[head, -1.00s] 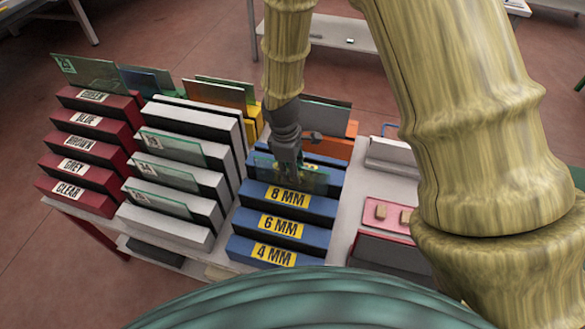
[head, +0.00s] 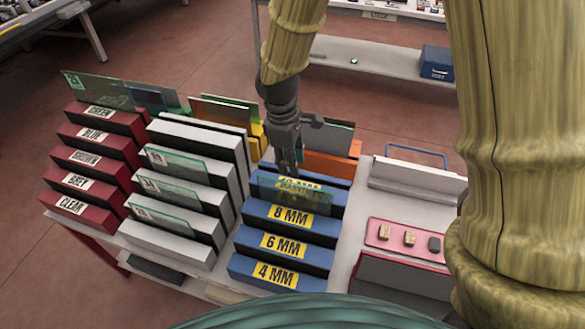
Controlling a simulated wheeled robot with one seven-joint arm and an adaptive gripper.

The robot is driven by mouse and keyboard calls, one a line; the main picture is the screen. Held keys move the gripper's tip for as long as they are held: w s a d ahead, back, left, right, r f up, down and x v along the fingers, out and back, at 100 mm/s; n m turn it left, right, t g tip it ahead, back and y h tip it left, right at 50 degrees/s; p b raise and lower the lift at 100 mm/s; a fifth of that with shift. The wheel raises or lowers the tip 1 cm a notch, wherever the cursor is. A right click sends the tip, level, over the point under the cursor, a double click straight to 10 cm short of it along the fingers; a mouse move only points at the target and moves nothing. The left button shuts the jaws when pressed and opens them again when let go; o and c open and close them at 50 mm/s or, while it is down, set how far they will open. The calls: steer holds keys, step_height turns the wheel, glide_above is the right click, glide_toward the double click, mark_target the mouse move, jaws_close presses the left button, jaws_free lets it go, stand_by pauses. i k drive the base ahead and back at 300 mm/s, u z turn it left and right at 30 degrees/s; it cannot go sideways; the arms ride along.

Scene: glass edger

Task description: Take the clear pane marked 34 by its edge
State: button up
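Three clear panes stand in the white rack: an upper one (head: 176,164), a middle one (head: 170,190) and a lower one (head: 162,218). Each has a small mark at its left end, too small to read, so I cannot tell which is 34. Another see-through pane (head: 297,195) stands in the blue rack (head: 250,243), behind the 8 MM block. My gripper (head: 287,170) points down just above and behind this pane's top edge. Its fingers are small and dark, and I cannot tell whether they are apart or touch the pane.
A dark red rack (head: 82,184) labelled by colour stands left, with a marked green pane (head: 98,90) at its back. Yellow and orange blocks with sheets stand behind. A pink tray (head: 405,253) with small blocks lies right. My arm hides the right side.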

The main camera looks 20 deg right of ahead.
mark_target(188, 199)
steer(key=k, duration=1)
